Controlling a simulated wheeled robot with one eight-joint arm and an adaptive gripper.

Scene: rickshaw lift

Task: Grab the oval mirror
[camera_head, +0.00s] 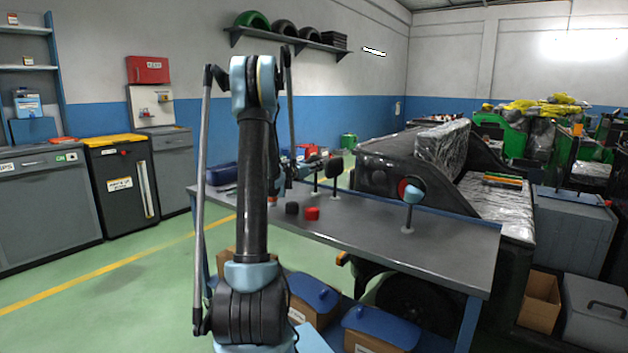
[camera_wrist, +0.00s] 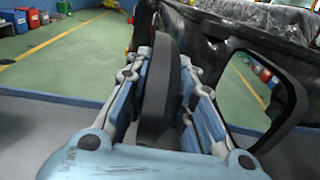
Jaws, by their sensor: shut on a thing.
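The oval mirror (camera_wrist: 158,95) is dark and stands nearly edge-on between the fingers of my gripper (camera_wrist: 165,68) in the wrist view. Both blue-grey fingers are closed against it, one on each side. Its reflecting face is not visible. In the head view, the dark oval mirror (camera_head: 314,159) is small, on a thin stand over the grey table, just right of the end of my arm. My gripper there is mostly hidden behind my arm.
A squarer black-framed mirror (camera_wrist: 296,100) stands close on the right, also on the table (camera_head: 440,235) in the head view (camera_head: 335,168). A round mirror (camera_head: 412,192) stands farther right. A red block (camera_head: 312,213) and black block (camera_head: 291,208) lie nearby. A dark vehicle (camera_head: 400,160) is behind.

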